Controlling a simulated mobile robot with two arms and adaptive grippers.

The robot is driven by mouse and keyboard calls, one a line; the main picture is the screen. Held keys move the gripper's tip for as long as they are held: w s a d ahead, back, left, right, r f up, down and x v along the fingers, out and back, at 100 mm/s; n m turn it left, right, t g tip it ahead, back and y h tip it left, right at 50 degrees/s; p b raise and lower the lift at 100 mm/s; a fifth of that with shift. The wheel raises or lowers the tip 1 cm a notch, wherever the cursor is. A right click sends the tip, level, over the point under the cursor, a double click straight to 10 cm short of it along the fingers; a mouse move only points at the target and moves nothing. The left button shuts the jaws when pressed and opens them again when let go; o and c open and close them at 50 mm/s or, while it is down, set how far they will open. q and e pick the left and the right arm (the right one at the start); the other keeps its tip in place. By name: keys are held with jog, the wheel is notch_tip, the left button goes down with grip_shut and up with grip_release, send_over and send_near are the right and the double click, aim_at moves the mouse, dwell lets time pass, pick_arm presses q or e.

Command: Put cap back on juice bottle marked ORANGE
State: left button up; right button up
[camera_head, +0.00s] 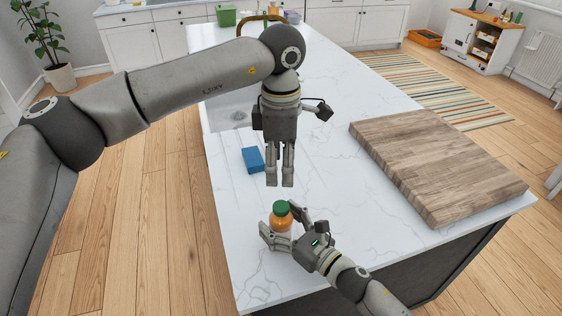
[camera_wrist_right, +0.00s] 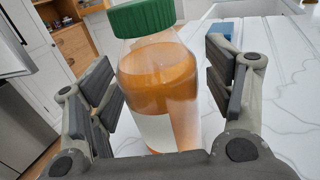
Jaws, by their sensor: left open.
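The juice bottle (camera_head: 280,222), clear with orange juice, stands upright on the white countertop. Its green cap (camera_head: 281,208) sits at the bottle's mouth; I cannot tell whether it is screwed on. No ORANGE marking is readable. My right gripper (camera_head: 278,224) is open around the bottle, one finger on each side. In the right wrist view the bottle (camera_wrist_right: 160,95) stands between the pads with gaps on both sides, and the cap (camera_wrist_right: 142,17) is cut by the top edge. My left gripper (camera_head: 279,184) is open and empty, pointing down above and behind the cap.
A blue block (camera_head: 252,160) lies on the counter left of my left gripper. A thick wooden board (camera_head: 430,160) covers the right side of the counter. A sink (camera_head: 232,115) is behind the blue block. The counter (camera_head: 250,275) in front of the bottle is clear.

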jog(key=v, duration=1.2)
dwell(0.6)
